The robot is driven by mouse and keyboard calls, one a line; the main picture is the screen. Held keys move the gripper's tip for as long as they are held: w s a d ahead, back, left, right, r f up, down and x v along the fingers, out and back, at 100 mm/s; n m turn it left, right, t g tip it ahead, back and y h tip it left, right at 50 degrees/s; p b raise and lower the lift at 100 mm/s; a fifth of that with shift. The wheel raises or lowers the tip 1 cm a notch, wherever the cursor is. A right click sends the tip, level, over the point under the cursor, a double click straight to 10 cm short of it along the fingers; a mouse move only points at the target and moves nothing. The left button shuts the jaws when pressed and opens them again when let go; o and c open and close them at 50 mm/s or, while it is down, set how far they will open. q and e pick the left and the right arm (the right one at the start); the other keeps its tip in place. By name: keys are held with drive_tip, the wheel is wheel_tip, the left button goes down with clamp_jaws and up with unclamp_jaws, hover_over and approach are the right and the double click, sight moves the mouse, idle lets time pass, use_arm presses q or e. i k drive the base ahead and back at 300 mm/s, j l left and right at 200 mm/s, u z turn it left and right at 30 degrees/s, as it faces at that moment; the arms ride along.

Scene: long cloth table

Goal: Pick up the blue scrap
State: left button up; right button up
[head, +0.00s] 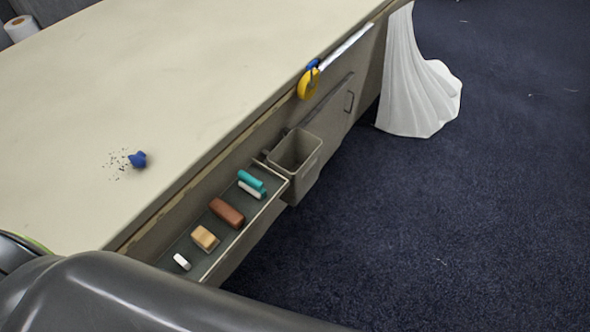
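The blue scrap (138,159) is a small, crumpled, dark blue lump. It lies on the pale tabletop (190,75) in the left part of the head view, with a scatter of dark specks just left of it. Nothing touches or covers it. Neither of my grippers is in view. A dark grey rounded part, which looks like one of my own arm links, fills the lower left corner.
An open drawer or tray (205,277) juts from the table's side, holding chalk-like sticks and blocks. A grey bin (296,152) and a yellow-and-blue item (308,82) hang farther along. A white draped cloth (415,85) stands beyond. A paper roll (20,28) is top left.

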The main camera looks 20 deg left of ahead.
sight(138, 160)
drive_tip(key=u, duration=1.7)
drive_tip(key=i+l+u, duration=0.2)
drive_tip(key=l, duration=0.55)
drive_tip(key=l+u, duration=0.15)
drive_tip(key=l, duration=0.55)
